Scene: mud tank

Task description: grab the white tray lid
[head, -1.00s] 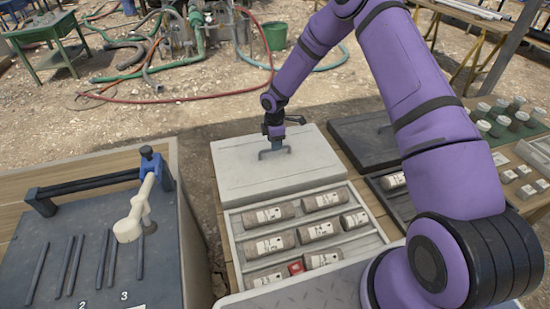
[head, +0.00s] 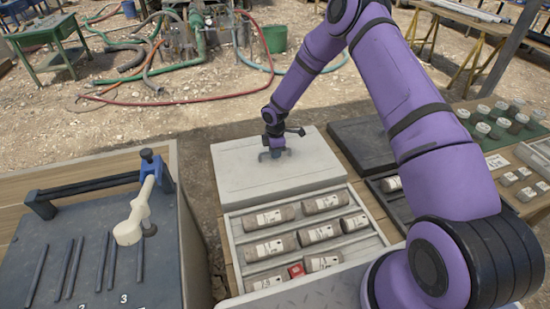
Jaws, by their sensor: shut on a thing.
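The white tray lid (head: 240,183) is a flat pale slab with a grey handle in its middle. It covers the far part of the white tray (head: 232,255), whose near part is uncovered. My gripper (head: 274,153) comes down from above at the lid's handle and is shut on it. The fingertips and most of the handle are small and partly hidden by the gripper. Several labelled core cylinders (head: 270,217) lie in rows in the uncovered part, with a small red piece (head: 296,270) among them.
A dark lid (head: 362,143) lies to the right, close to the white one. A grey case (head: 60,260) with a blue-and-white tool (head: 140,205) stands at the left. Jars (head: 498,127) stand at the far right. Hoses lie on the ground behind.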

